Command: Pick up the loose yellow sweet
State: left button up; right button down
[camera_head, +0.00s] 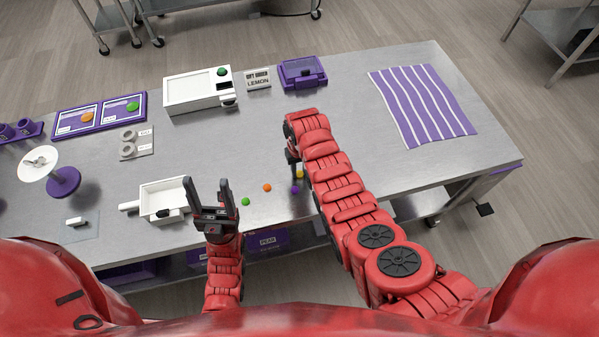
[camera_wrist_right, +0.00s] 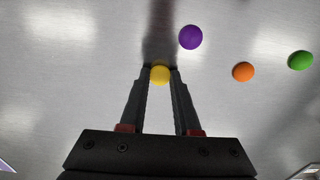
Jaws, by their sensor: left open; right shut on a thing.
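The yellow sweet (camera_wrist_right: 160,75) is a small round ball. In the right wrist view it sits between the fingertips of my right gripper (camera_wrist_right: 159,82), which are closed on it from both sides. In the head view the yellow sweet (camera_head: 299,174) shows just beside my right arm, which hides part of it. Whether it touches the table is not clear. My left gripper (camera_head: 210,192) is open and empty, with its fingers pointing up the picture, right of the white tray.
A purple sweet (camera_wrist_right: 190,37) lies close by the yellow one, then an orange sweet (camera_wrist_right: 243,72) and a green sweet (camera_wrist_right: 300,61). A white tray (camera_head: 150,195) stands left of my left gripper. The table middle is clear; a striped cloth (camera_head: 421,105) lies at right.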

aim_at(299, 173)
jog(key=shift+r, duration=0.1)
jog(key=shift+r+b, duration=0.45)
jog(key=shift+b, duration=0.1)
notch_tip(299, 173, up, 2)
jog(key=shift+r+b, duration=0.1)
jog(key=shift+b, duration=0.75)
jog(key=s, duration=0.2)
jog(key=shift+s+b, duration=0.3)
jog(key=s+p, duration=0.1)
jog(key=s, duration=0.1)
jog(key=s+r+p, duration=0.1)
jog(key=s+p, duration=0.1)
jog(key=s+r+p, duration=0.1)
jog(key=s+p, duration=0.4)
jog(key=s, duration=0.3)
jog(key=shift+s+f+p, duration=0.15)
jog(key=shift+s+p, duration=0.25)
jog(key=shift+s, duration=0.3)
jog(key=shift+w, duration=0.1)
